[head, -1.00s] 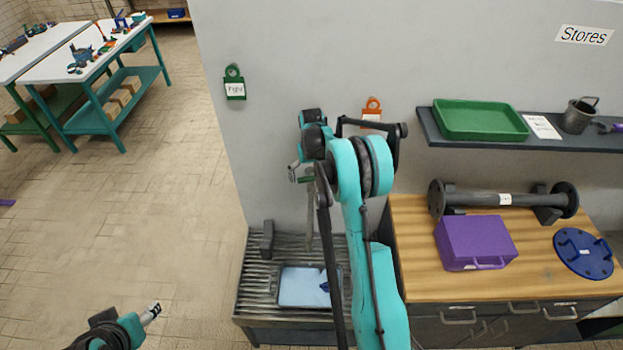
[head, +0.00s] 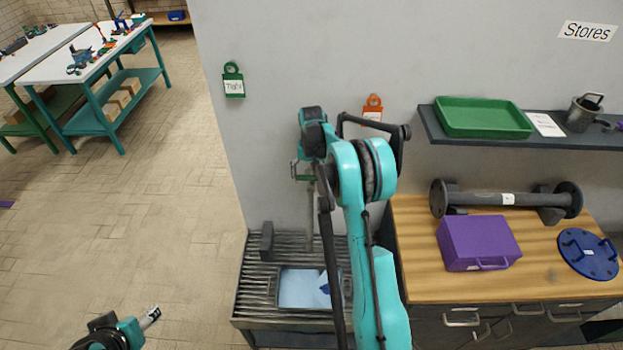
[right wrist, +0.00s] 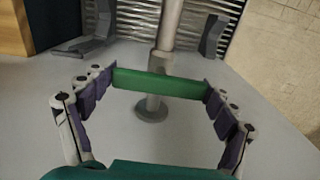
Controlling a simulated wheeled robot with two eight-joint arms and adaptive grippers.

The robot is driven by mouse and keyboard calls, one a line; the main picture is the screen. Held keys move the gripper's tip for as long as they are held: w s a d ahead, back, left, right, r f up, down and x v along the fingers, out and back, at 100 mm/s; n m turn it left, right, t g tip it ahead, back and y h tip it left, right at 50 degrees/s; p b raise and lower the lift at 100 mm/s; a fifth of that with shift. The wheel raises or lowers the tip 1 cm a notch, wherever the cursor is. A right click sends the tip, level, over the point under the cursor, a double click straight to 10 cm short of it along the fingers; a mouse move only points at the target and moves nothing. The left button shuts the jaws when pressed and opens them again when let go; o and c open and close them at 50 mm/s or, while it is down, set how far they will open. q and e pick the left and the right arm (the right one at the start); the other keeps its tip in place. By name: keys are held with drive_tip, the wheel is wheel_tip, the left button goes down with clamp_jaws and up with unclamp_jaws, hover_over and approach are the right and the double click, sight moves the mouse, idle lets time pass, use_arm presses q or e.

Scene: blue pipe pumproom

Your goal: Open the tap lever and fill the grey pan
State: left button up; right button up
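The green tap lever (head: 303,178) is on the wall, partly behind my right arm. In the right wrist view the lever (right wrist: 160,84) spans between my right gripper's fingertips (right wrist: 160,82), which meet its two ends. The grey tap spout (head: 309,225) points down towards the grate. The grey pan (head: 280,303) lies on the slatted grate below, its right side hidden by my arm. Its inside looks pale blue with a darker blue patch; I cannot tell if that is water. My left gripper (head: 150,318) is low at the left, away from everything; its fingers are too small to judge.
A dark block (head: 267,241) stands on the grate (head: 258,283). Right of it, a wooden counter (head: 420,275) carries a purple case (head: 478,243), a flanged pipe (head: 500,199) and a blue disc (head: 588,253). Green and orange tags hang on the wall. The floor at left is clear.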

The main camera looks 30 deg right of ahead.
sight(311, 177)
drive_tip(key=shift+o, duration=0.7)
drive_tip(key=shift+r, duration=0.1)
wheel_tip(311, 177, up, 12)
drive_tip(key=shift+a, duration=0.1)
idle(0.3)
